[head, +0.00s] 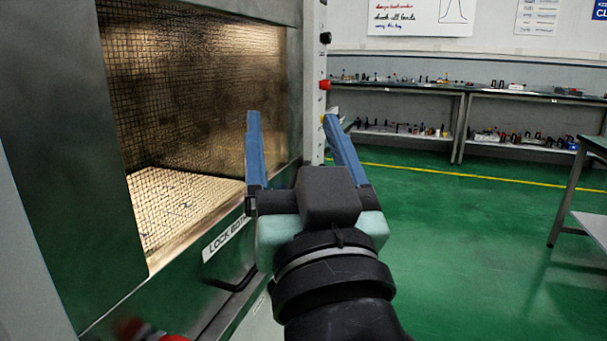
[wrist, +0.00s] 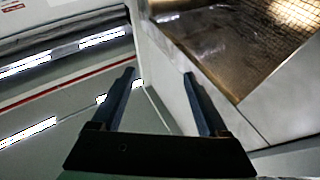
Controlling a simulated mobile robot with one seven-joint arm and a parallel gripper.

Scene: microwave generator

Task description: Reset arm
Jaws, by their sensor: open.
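My gripper (head: 292,137) is in the middle of the head view, with two blue fingers spread apart and pointing up and away. It holds nothing. It is in front of the right edge of a large metal microwave chamber (head: 55,150). The wrist view also shows the gripper (wrist: 158,74), with its fingers apart and a pale panel edge behind them. My black wrist and arm reach in from the bottom of the head view.
The chamber has a mesh-lined, lit interior (head: 190,110). A handle (head: 235,280) sits below the lock label (head: 226,238). Shelves (head: 400,135) with small items line the back wall. Green floor (head: 460,240) on the right is open up to a table (head: 590,165).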

